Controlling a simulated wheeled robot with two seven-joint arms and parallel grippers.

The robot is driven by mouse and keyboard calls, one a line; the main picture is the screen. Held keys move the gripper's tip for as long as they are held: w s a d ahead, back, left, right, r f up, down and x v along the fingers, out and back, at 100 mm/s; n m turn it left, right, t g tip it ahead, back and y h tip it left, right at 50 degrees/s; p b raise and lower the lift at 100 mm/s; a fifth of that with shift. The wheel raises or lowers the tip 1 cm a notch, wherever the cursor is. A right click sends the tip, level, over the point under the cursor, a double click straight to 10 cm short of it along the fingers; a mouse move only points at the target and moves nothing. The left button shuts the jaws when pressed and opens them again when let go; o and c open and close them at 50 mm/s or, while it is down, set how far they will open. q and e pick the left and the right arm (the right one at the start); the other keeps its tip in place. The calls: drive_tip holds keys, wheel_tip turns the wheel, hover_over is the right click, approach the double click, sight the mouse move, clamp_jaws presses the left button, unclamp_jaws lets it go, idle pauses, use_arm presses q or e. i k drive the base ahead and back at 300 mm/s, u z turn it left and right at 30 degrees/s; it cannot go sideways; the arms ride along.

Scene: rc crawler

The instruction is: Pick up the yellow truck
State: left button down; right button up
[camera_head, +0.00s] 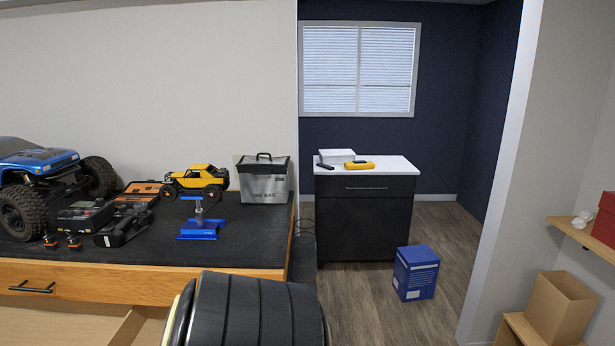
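The yellow truck (194,179) is a small crawler with black wheels. It stands upright near the back of the black-topped workbench (165,243) at the left. A blue stand (200,230) with a post is just in front of it, and the top of the post overlaps the truck's lower edge in the picture. I cannot tell whether they touch. Neither of my grippers is in view.
Left of the truck are an orange case (143,187), black devices and a large blue truck (40,165). A grey bag (264,182) stands right of it. The bench drawer (75,325) is open. A blue box (416,272) is on the floor by a dark cabinet (350,222).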

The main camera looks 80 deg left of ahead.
sight(193, 182)
drive_tip(key=i, duration=0.35)
drive_tip(key=u, duration=0.8)
